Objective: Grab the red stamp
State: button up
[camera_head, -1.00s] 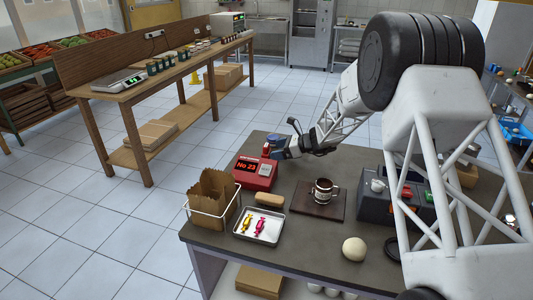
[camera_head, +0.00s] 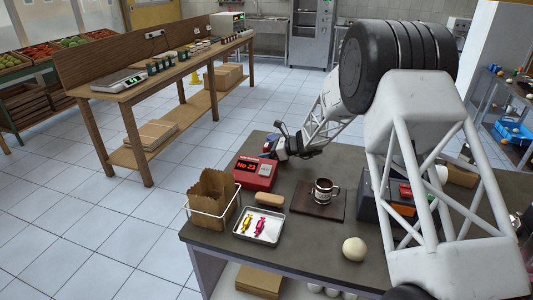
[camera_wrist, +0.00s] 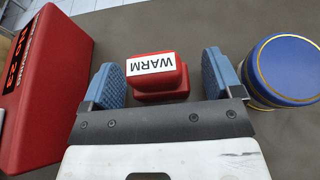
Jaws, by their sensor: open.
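The red stamp (camera_wrist: 160,88) has a white label reading WARM, upside down in the wrist view. It sits between the two blue finger pads of my gripper (camera_wrist: 164,80), which is open. A gap shows on each side of the stamp, wider on the right. In the head view my gripper (camera_head: 272,147) is low over the far edge of the dark counter, just behind the red number display; I cannot clearly make out the stamp there.
The red number display (camera_head: 254,173) stands close left of the stamp, and a blue-lidded round tin (camera_wrist: 290,68) is close right of my gripper.

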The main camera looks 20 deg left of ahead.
aim_at(266, 145)
dwell(0.5)
jog(key=c, duration=1)
jog(key=shift+r, duration=0.1)
jog(key=shift+r, duration=4.9)
